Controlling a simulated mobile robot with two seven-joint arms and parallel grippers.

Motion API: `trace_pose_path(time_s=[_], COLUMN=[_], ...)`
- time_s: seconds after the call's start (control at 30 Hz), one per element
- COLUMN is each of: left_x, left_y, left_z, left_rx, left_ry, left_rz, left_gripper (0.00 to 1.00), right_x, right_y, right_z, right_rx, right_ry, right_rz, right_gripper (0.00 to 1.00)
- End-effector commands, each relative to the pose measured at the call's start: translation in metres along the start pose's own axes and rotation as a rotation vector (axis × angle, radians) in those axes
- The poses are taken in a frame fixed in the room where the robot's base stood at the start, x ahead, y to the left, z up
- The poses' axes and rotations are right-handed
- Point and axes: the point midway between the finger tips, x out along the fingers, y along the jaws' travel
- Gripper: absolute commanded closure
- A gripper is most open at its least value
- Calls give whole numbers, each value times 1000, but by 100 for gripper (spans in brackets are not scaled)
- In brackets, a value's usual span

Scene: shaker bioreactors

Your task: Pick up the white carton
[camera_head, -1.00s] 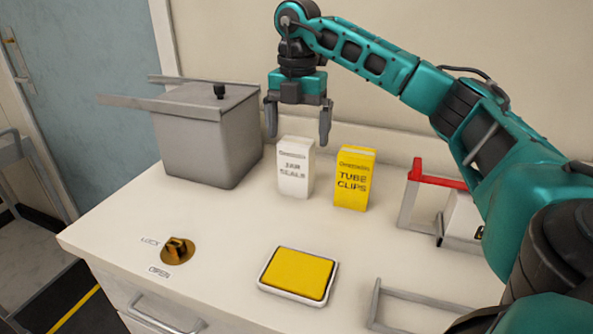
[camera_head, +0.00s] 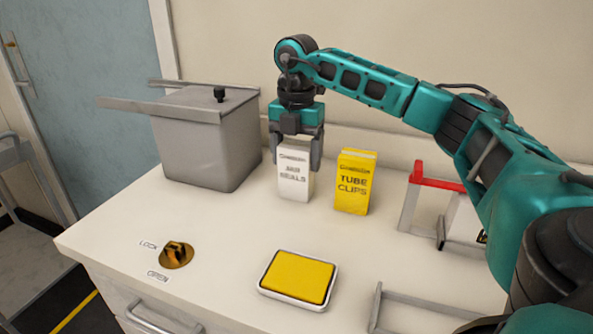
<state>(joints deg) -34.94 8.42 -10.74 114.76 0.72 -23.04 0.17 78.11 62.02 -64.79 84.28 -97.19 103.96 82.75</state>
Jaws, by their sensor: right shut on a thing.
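The white carton (camera_head: 294,183), with dark printing on its front, stands upright on the white bench top. My right gripper (camera_head: 295,158) points down over it and is shut on its upper part, with one finger on each side. The carton appears to rest on the bench still; I cannot see a gap beneath it. My left gripper is not in view.
A yellow tube clips carton (camera_head: 353,182) stands close to the right. A grey lidded metal bin (camera_head: 207,145) is at the left. A yellow pad in a tray (camera_head: 264,291), a lock knob (camera_head: 176,255) and a red-topped frame (camera_head: 439,179) are around.

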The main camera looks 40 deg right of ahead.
Motion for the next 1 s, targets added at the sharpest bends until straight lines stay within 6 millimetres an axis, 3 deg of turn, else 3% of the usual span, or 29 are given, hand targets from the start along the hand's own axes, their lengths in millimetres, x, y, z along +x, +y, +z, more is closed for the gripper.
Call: trace_pose_path(time_s=[0.27,0.67,0.83,1.0], left_x=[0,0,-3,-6], left_y=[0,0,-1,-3], left_z=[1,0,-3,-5], left_rx=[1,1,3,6], left_ry=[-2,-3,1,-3], left_rz=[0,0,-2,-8], left_gripper=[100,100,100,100], right_x=[0,-10,-36,-82], right_y=[0,0,1,2], right_z=[0,0,0,0], right_rx=[0,0,0,0], right_ry=[0,-1,-1,-1], right_rz=[0,2,5,8], right_gripper=[60,60,60,60])
